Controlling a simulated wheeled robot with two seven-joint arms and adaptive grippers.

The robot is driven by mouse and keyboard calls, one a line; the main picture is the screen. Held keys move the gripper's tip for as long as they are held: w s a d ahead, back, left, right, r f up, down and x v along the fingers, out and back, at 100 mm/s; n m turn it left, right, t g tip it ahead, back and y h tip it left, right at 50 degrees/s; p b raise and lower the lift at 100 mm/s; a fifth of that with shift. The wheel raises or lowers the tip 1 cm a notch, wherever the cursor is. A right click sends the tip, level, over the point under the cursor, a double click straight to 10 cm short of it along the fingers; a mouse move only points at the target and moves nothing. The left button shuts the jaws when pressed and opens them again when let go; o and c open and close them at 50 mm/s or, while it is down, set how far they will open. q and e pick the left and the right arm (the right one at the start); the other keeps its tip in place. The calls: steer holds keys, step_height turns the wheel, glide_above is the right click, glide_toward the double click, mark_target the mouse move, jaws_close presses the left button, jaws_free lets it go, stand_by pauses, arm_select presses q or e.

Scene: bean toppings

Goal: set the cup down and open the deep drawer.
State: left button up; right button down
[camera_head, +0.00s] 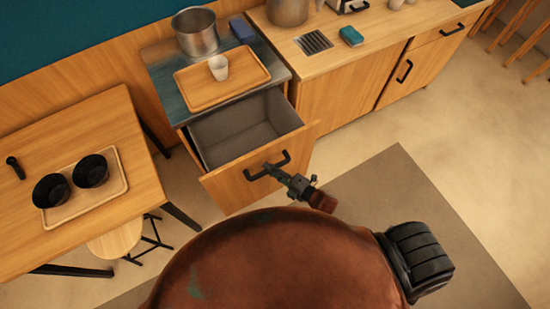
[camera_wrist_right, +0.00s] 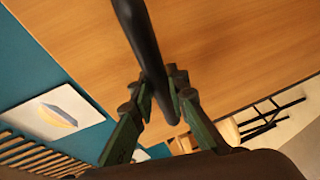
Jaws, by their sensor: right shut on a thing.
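The deep drawer (camera_head: 244,130) stands pulled out from the counter, and its grey inside looks empty. Its dark bar handle (camera_head: 283,159) runs across the wooden front. My right gripper (camera_head: 278,170) is at the handle, shut on it. In the right wrist view the two fingers (camera_wrist_right: 163,108) close on either side of the dark handle bar (camera_wrist_right: 147,50), in front of the wooden drawer front (camera_wrist_right: 220,45). A white cup (camera_head: 219,68) stands upright on a wooden tray (camera_head: 205,98) on the counter above the drawer. My left gripper is not in view.
A metal pot (camera_head: 195,32) and a dark blue block (camera_head: 242,30) stand behind the tray. A table (camera_head: 105,125) at the left holds a tray (camera_head: 118,187) with two black bowls (camera_head: 52,190). A stool (camera_head: 116,240) is beside it.

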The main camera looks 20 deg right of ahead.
steer(key=shift+s+d, duration=0.1)
steer(key=shift+s, duration=0.35)
steer(key=c, duration=1.8)
jaws_free()
steer(key=shift+c, duration=0.2)
steer(key=v, duration=1.2)
